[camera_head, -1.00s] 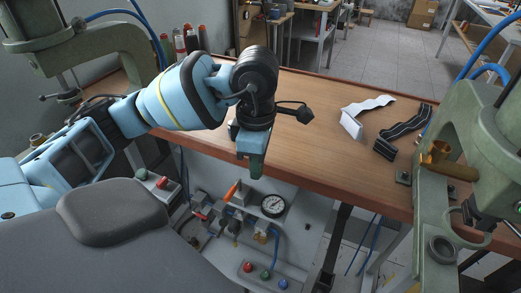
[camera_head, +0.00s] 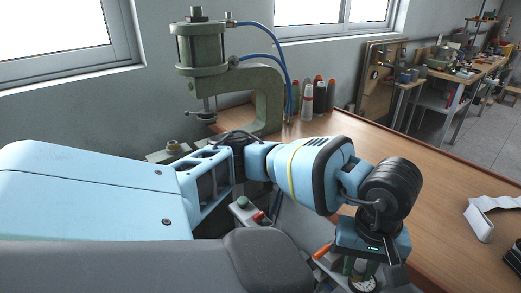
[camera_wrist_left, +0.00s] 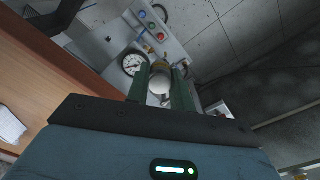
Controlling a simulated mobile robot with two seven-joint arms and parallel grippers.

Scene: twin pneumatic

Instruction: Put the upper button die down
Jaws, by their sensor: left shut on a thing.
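The die is hidden in the head view. The gripper is well apart from the left green press (camera_head: 255,85), which stands at the back left with a small brass-coloured part (camera_head: 175,147) at its base. My right gripper is not in view.
The wooden bench top (camera_head: 400,150) is largely clear. Several spools or bottles (camera_head: 307,103) stand beside the press. A pale strip (camera_head: 485,215) lies at the right. Below the bench edge are a gauge (camera_wrist_left: 133,64) and a panel with coloured buttons (camera_wrist_left: 151,25).

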